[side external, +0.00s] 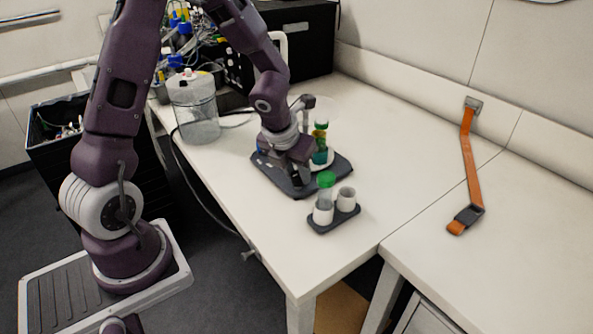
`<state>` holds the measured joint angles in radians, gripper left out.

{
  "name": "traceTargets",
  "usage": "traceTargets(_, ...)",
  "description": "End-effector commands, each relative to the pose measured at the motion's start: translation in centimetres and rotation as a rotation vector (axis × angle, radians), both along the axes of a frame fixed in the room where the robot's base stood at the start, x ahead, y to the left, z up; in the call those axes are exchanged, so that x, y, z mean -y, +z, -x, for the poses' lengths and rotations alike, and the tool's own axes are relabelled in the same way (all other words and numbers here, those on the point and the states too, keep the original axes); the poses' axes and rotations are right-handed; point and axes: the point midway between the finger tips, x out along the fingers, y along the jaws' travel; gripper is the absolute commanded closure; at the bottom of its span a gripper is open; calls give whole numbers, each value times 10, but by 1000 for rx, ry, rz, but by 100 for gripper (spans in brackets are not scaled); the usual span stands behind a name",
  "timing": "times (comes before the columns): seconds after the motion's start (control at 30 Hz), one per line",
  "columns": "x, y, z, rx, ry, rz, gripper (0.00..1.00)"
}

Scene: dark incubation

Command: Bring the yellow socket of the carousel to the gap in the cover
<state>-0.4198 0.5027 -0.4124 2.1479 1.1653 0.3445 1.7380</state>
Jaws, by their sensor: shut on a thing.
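The carousel unit stands on a dark base plate (338,164) near the middle of the white table. A clear round cover seems to sit on it, partly hidden by my arm. A tube with a green cap and an orange band (320,136) stands upright at its right side. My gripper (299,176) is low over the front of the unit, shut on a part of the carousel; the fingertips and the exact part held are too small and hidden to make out. I cannot make out the yellow socket or the gap in the cover.
A small dark rack (334,220) in front holds white cups, one beside a green cap (326,180). A clear jar (194,107) and cables stand left. An orange strap (473,165) hangs from the right wall onto the table.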

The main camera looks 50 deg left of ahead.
Motion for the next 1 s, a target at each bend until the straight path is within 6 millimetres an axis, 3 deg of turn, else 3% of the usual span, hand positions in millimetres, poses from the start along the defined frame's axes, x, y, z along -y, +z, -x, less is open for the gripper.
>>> traceTargets(1.0, 5, 0, -5, 1, 942, 0, 100)
